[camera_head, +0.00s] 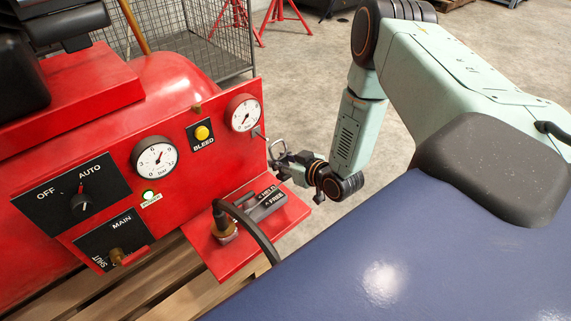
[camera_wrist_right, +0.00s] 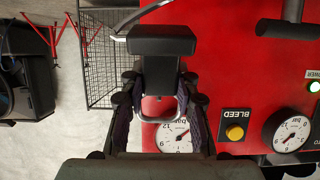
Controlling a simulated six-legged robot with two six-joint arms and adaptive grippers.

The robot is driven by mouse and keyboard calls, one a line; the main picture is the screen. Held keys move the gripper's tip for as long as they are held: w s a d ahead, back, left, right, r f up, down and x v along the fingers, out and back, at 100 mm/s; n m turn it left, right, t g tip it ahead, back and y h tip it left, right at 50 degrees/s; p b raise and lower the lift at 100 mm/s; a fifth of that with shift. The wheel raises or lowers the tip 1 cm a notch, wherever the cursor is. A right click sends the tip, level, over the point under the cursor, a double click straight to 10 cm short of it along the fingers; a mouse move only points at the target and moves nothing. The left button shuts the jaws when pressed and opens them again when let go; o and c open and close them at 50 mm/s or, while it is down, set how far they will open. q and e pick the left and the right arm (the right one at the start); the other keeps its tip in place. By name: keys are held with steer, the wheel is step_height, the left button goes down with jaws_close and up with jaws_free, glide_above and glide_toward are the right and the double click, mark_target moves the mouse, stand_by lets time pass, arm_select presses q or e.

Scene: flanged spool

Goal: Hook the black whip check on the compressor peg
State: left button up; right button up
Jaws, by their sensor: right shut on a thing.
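My right gripper (camera_head: 283,158) is at the right edge of the compressor's red panel (camera_head: 190,165), below the right gauge. It is shut on the black whip check, whose looped end (camera_head: 277,147) stands up at the fingertips. In the right wrist view a pale metal loop (camera_wrist_right: 160,122) lies between the fingers, with a dark block (camera_wrist_right: 162,42) at their far end; the gauge is behind it. A small pin-like mark, perhaps the peg (camera_head: 256,132), shows beside the gauge. I cannot tell whether the loop touches it. My left gripper is not in view.
A red shelf (camera_head: 225,255) below holds a brass fitting (camera_head: 222,225) with a black hose (camera_head: 250,228) and a HELD/FREE plate (camera_head: 268,203). A yellow bleed button (camera_head: 202,133) sits left of the gauge (camera_head: 242,112). A wire cage (camera_head: 222,45) stands behind. The floor right is open.

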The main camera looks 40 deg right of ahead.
steer(key=shift+w+a+f+b, duration=0.1)
steer(key=shift+w+b, duration=0.55)
steer(key=shift+w, duration=0.55)
steer(key=shift+w+a+b, duration=0.1)
steer(key=shift+w+b, duration=0.55)
steer(key=shift+w, duration=0.55)
steer(key=shift+w+f+b, duration=0.3)
steer(key=shift+w+b, duration=0.15)
steer(key=shift+w, duration=0.2)
steer(key=o, duration=1.1)
steer(key=shift+o, duration=0.2)
steer(key=v, duration=1)
steer(key=shift+v, duration=0.95)
